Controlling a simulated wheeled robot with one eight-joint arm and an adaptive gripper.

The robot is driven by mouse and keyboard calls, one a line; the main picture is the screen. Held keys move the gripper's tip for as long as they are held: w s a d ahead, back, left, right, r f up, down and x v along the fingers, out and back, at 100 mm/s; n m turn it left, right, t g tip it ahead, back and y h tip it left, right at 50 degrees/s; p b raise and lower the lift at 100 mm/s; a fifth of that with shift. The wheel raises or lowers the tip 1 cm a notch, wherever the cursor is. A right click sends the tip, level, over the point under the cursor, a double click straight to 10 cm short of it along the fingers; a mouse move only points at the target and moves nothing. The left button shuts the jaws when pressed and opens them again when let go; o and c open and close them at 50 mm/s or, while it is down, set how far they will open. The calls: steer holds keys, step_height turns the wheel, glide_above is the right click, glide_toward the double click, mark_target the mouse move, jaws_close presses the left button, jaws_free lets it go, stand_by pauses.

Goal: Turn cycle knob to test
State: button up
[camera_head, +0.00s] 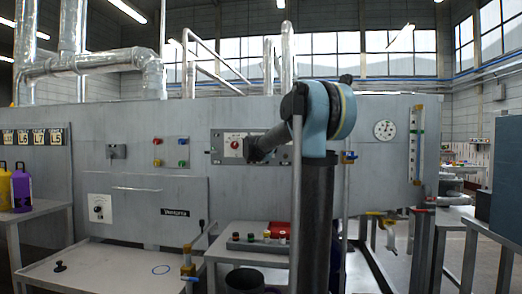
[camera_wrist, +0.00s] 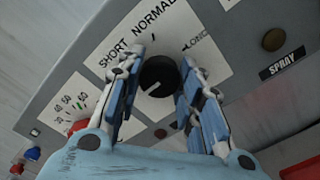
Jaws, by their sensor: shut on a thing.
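The black cycle knob (camera_wrist: 158,76) sits on a white plate (camera_wrist: 128,50) reading SHORT, NORMAL and LONG. A pale line on the knob points to its lower left; no TEST marking is readable here. My gripper (camera_wrist: 162,68) has one finger on each side of the knob and is shut on it, pointing at the panel. In the head view, my arm covers part of the grey control panel (camera_head: 222,157), and the gripper tips and cycle knob cannot be made out there.
In the wrist view, a brown button (camera_wrist: 273,39) above a SPRAY label (camera_wrist: 282,62) is to the right. A dial plate (camera_wrist: 72,101) with a red part is at the left, with a blue knob (camera_wrist: 33,153) farther out. In the head view, a low table (camera_head: 225,254) stands below the panel.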

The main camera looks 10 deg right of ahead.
steer(key=shift+d+n, duration=0.15)
steer(key=shift+n, duration=0.15)
stand_by(0.4)
steer(key=o, duration=1.1)
steer(key=shift+c, duration=0.2)
steer(key=shift+s, duration=0.1)
steer(key=v, duration=1.1)
steer(key=shift+s, duration=0.3)
